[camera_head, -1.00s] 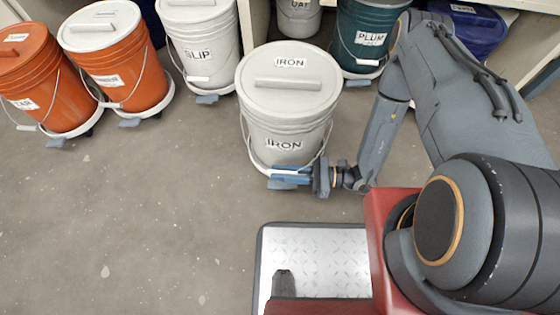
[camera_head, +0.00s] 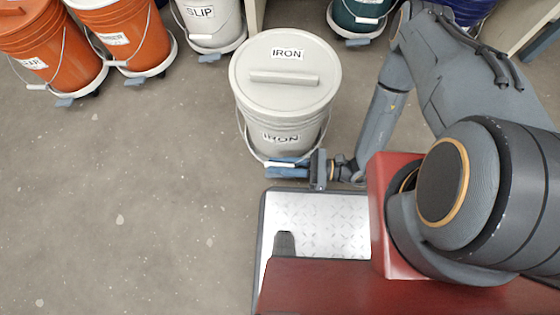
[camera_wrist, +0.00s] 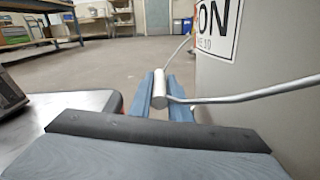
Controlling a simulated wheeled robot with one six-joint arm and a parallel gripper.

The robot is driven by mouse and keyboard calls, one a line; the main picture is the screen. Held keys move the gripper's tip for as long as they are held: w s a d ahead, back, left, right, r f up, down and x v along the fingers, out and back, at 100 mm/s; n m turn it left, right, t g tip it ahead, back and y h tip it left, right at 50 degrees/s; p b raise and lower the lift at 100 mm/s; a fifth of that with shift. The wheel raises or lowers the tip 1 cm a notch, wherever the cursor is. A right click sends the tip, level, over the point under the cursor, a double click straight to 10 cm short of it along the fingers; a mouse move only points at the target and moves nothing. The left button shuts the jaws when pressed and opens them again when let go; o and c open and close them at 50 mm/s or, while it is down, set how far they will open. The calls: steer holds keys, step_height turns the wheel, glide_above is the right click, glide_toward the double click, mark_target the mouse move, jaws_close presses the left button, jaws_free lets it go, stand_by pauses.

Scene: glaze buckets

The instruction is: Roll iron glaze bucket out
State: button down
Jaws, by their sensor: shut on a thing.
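The iron glaze bucket (camera_head: 285,92) is light grey with a lidded top and two IRON labels. It stands upright, out in front of the row of other buckets. My gripper (camera_head: 288,168) is low at the bucket's near side. In the wrist view the bucket's grey wall (camera_wrist: 262,85) fills the right side. There the white grip of its wire handle (camera_wrist: 160,90) lies between my blue fingers (camera_wrist: 163,100), which are shut on it. The underside of the bucket is mostly hidden in the head view.
Orange buckets (camera_head: 130,38), a grey SLIP bucket (camera_head: 212,22) and a dark green bucket (camera_head: 358,15) stand on wheeled bases at the back. The floor (camera_head: 130,200) to the left is clear. In the wrist view, shelving (camera_wrist: 35,28) stands far off at left.

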steer(key=shift+r, duration=0.3)
steer(key=c, duration=1.7)
jaws_free()
steer(key=shift+s+a, duration=0.1)
steer(key=shift+a, duration=0.05)
steer(key=shift+f, duration=0.1)
steer(key=shift+d, duration=0.6)
steer(key=shift+d+p, duration=0.55)
steer(key=shift+d, duration=2.8)
steer(key=shift+s, duration=0.1)
